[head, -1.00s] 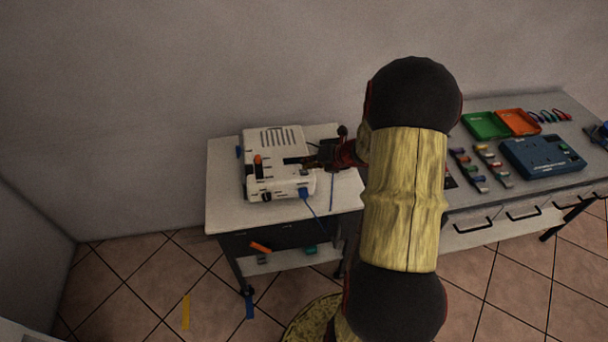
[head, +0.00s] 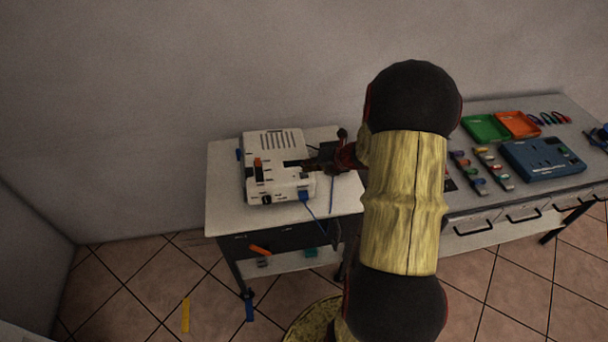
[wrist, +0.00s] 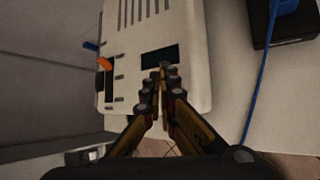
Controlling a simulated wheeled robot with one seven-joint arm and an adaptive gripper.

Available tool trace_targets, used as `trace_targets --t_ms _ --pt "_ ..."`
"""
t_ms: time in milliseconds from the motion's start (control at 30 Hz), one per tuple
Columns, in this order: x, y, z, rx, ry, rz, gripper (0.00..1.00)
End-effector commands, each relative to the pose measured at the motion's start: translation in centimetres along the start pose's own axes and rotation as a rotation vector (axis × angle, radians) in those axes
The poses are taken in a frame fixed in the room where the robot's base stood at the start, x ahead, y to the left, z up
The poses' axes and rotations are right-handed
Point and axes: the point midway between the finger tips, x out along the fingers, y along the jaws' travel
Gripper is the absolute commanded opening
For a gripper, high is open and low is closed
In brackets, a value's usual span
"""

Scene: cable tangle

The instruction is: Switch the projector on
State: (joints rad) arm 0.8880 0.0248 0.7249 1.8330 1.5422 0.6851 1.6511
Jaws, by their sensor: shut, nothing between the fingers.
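The white projector (head: 277,147) sits on the small table at the left, with vent slots on its top. An orange part (head: 258,163) stands up on its left side and also shows in the wrist view (wrist: 105,64). A dark rectangular panel (wrist: 160,56) lies on the casing in the wrist view. My gripper (wrist: 163,72) is shut and empty, its fingertips over the near edge of that panel; I cannot tell whether they touch it. In the head view my gripper (head: 300,164) reaches over the projector from the right. A blue plug (head: 303,195) sits at the projector's front right corner.
A workbench at the right holds a green tray (head: 484,127), an orange tray (head: 517,124) and a blue device (head: 541,158). My arm covers the gap between the tables.

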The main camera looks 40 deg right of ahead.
Motion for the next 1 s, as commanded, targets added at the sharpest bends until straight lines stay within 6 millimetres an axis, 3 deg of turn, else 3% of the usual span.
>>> trace_targets --t_ms 1000 --pt "0.61 -0.45 -0.46 0.0 0.0 0.0 0.0"
